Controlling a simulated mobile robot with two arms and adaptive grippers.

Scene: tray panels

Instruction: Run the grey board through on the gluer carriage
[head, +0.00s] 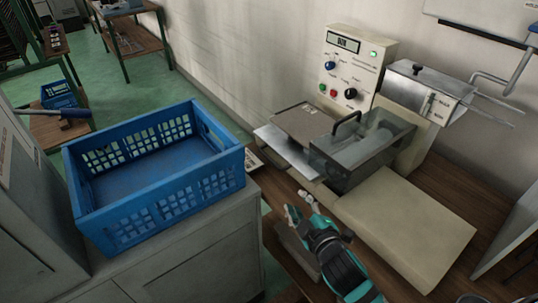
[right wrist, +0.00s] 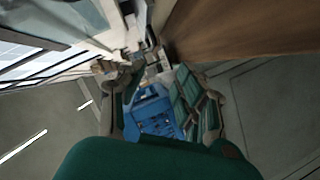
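The grey board (head: 304,122) looks like the flat brownish-grey panel lying on the pale metal carriage (head: 287,152) of the gluer, at the left of its clear cover. The smoky clear cover (head: 350,160) has a dark handle (head: 345,124) and stands over the middle of the machine. My right gripper (head: 298,203) is in front of the carriage and below it in the picture, apart from the board. In the right wrist view its fingers (right wrist: 162,105) stand apart with nothing held between them. My left gripper is not in view.
The gluer's control panel (head: 352,70) has a display, knobs and a lit green lamp. A beige bed (head: 420,225) extends front right. An empty blue crate (head: 150,172) stands on a grey cabinet (head: 195,262) at left. A metal box (head: 430,90) sits behind the cover.

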